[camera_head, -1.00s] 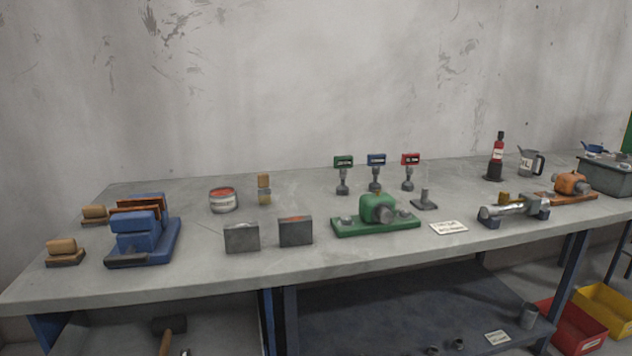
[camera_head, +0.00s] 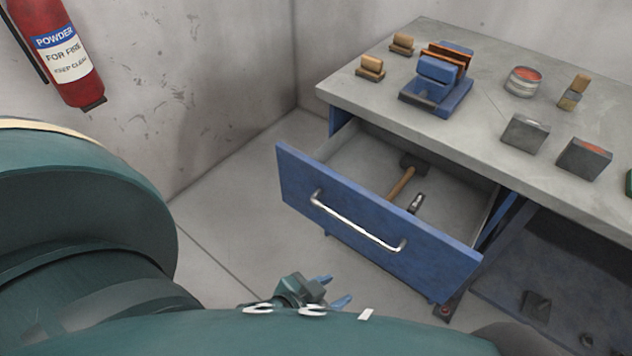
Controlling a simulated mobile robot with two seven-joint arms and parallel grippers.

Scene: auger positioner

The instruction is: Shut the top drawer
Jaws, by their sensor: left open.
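The top drawer (camera_head: 375,225) is blue with a curved metal handle (camera_head: 355,226). It is pulled well out from under the left end of the workbench. A hammer (camera_head: 404,180) with a wooden handle and a small metal piece (camera_head: 415,204) lie inside it. My left gripper (camera_head: 334,290) shows low in the view, in front of and below the drawer front, with its blue fingers apart. It appears empty and clear of the handle. My own arm hides part of it. My right gripper is not in view.
The grey workbench top (camera_head: 460,125) carries a blue vise-like device (camera_head: 439,82), wooden brushes, a tin (camera_head: 524,81) and metal blocks. A red fire extinguisher (camera_head: 65,50) hangs on the left wall. Floor left of the drawer is clear.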

